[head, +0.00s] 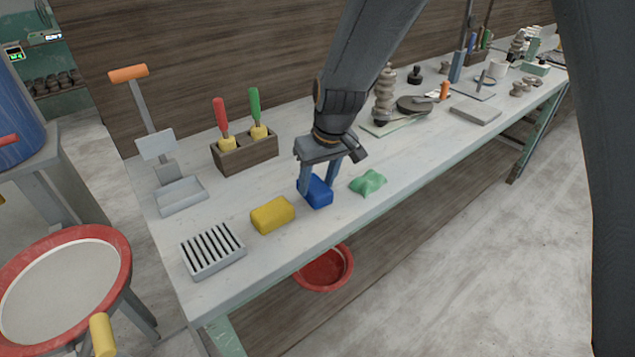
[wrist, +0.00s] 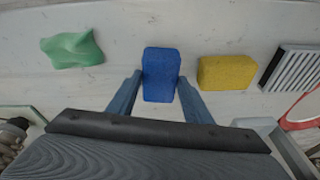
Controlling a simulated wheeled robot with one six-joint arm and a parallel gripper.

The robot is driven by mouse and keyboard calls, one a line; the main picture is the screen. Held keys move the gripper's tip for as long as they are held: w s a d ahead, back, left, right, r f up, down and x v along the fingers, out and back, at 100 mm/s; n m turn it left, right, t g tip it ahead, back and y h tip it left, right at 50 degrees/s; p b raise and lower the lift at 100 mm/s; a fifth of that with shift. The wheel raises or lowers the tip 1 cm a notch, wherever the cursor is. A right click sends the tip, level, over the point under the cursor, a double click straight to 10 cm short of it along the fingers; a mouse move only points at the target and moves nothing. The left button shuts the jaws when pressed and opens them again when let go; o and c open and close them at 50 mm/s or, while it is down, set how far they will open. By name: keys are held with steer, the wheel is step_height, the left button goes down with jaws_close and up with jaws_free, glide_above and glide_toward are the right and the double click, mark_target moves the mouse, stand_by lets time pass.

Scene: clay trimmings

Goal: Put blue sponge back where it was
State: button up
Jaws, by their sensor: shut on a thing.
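The blue sponge (head: 317,192) is on or just above the white bench, between the yellow sponge and the green cloth-like lump. My gripper (head: 320,180) comes down from above with a finger on each side of it and is shut on it. In the wrist view the blue sponge (wrist: 161,75) sits between the two blue-grey fingertips (wrist: 160,82). I cannot tell for sure whether its underside touches the bench.
The yellow sponge (head: 272,215) lies to the left, beside a grey slatted dish (head: 212,250). The green lump (head: 368,182) lies close on the right. A wooden box (head: 244,154) with red- and green-handled tools stands behind. The bench's front edge is near.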

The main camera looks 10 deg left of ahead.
steer(key=shift+f, duration=0.5)
steer(key=shift+f, duration=0.1)
steer(key=o, duration=1.5)
steer(key=b+v, duration=0.2)
steer(key=v, duration=1)
steer(key=s+d+f+m, duration=0.2)
steer(key=s+d+f, duration=0.1)
steer(key=d, duration=0.6)
steer(key=s+d+f+m+h, duration=0.1)
steer(key=s+d+f+m, duration=0.1)
steer(key=s+d, duration=0.4)
steer(key=s+d+f+m+g+h, duration=0.1)
steer(key=s+d+f+m, duration=0.2)
steer(key=d, duration=1.1)
steer(key=shift+s+d+f+m, duration=0.15)
steer(key=shift+s+f+m, duration=0.1)
steer(key=shift+s, duration=0.15)
steer(key=shift+s+d+f+m, duration=0.1)
steer(key=shift+s+m, duration=0.15)
steer(key=shift+s, duration=0.1)
